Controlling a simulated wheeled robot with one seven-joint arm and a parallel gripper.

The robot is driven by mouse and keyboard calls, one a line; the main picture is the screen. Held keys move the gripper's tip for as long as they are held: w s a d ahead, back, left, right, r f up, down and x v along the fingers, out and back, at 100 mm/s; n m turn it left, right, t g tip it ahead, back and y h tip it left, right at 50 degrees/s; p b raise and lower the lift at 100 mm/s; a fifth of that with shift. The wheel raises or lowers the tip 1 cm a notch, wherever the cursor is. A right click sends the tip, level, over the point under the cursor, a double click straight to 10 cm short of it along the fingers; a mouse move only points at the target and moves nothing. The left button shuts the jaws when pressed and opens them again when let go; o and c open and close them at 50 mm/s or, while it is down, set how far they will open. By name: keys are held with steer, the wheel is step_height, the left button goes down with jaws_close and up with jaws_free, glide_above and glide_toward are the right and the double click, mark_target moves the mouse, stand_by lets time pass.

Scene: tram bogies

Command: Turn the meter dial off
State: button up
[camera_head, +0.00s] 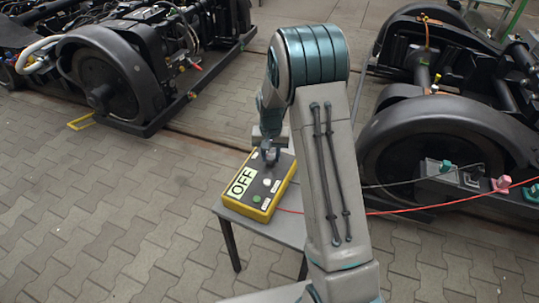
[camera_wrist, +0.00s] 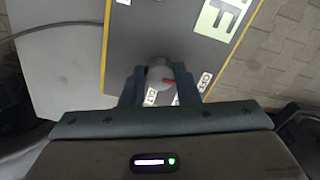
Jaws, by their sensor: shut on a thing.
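The meter (camera_head: 257,200) is a yellow box with a dark grey top, lying on a small grey table. My gripper (camera_head: 268,156) reaches down onto the far part of the meter's top. The fingers partly cover the small labels beside the dial.
The small table (camera_head: 290,228) has a little bare top around the meter. Black wheeled bogies stand at the back left (camera_head: 110,85) and at the right (camera_head: 440,140). A red cable (camera_head: 400,212) runs from the meter's side to the right. Paved floor is clear at the left.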

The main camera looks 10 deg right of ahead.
mark_target(271, 158)
steer(key=shift+d, duration=0.1)
stand_by(0.4)
steer(key=o, duration=1)
steer(key=shift+c, duration=0.2)
step_height(271, 158, up, 14)
steer(key=p, duration=0.1)
steer(key=s+r+n+t+p, duration=0.15)
steer(key=s+r+p, duration=0.35)
steer(key=s+r, duration=0.7)
steer(key=s+r+n+p, duration=0.1)
steer(key=s+r+p, duration=0.1)
steer(key=s, duration=0.5)
steer(key=s+r+t+p, duration=0.1)
steer(key=s+r+p, duration=0.1)
steer(key=s, duration=0.6)
steer(key=shift+s+r+n, duration=0.15)
steer(key=shift+r+n, duration=0.2)
steer(key=shift+r, duration=0.15)
